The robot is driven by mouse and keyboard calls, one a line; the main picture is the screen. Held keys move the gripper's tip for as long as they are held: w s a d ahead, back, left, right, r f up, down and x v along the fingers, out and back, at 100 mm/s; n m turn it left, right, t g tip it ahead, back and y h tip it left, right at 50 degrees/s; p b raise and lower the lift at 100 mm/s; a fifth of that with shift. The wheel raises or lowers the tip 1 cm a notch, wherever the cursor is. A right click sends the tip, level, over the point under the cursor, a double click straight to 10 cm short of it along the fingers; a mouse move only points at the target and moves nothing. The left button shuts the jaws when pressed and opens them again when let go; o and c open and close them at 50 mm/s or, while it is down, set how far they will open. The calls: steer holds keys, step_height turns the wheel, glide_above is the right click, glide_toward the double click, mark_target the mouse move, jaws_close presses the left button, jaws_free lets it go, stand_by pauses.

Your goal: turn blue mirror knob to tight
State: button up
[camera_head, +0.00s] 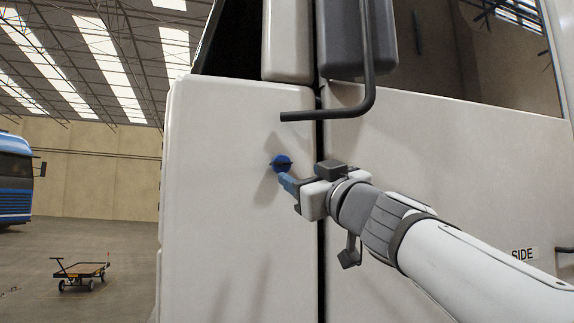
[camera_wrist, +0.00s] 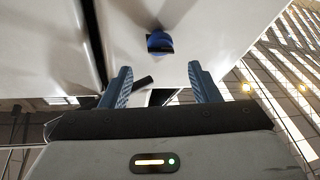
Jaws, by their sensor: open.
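The blue knob (camera_head: 281,162) sits on the white vehicle panel (camera_head: 222,215), left of the dark vertical seam. In the wrist view the blue knob (camera_wrist: 160,42) shows beyond the fingertips, roughly midway between them and a little above. A dark ridge or slot crosses its face. My gripper (camera_head: 287,180) is just below and right of the knob in the head view. In the wrist view my gripper (camera_wrist: 157,72) has its two blue fingers spread apart with nothing between them. I cannot tell the exact gap from fingertips to knob.
A dark mirror arm (camera_head: 371,75) and mirror housing (camera_head: 340,38) hang above my gripper. A blue bus (camera_head: 15,178) and a cart (camera_head: 80,273) stand far off at the left. The panel around the knob is bare.

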mark_target(283, 163)
steer(key=p+x, duration=0.1)
steer(key=x, duration=0.6)
steer(key=shift+w+a, duration=0.25)
steer(key=shift+w, duration=0.05)
steer(key=shift+r, duration=0.1)
steer(key=shift+c, duration=0.3)
steer(key=c, duration=0.9)
steer(key=shift+n, duration=0.3)
